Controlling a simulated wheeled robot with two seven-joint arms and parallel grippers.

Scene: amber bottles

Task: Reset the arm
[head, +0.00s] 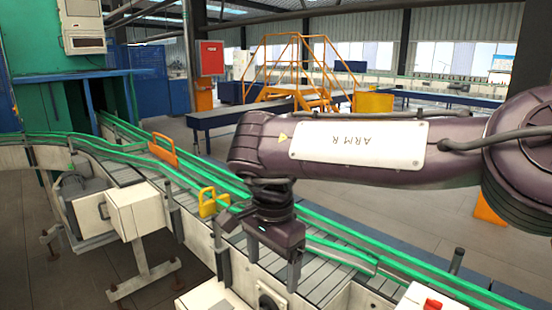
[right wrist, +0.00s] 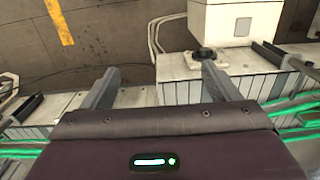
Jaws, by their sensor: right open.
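My right arm reaches in from the right in the head view, with a white plate marked ARM R. Its gripper (head: 272,264) points down over the conveyor (head: 328,270) with green rails. In the right wrist view the two fingers of the right gripper (right wrist: 160,68) are spread apart with nothing between them. Below them are the edge of the conveyor and the floor. My left arm and gripper are not in view. No amber bottle shows in either view.
A yellow bracket (head: 208,203) and an orange bracket (head: 162,149) stand on the conveyor left of the gripper. A white box (head: 136,212) is mounted on the conveyor's near side. A red button (head: 433,304) shows at the lower right. Floor at lower left is open.

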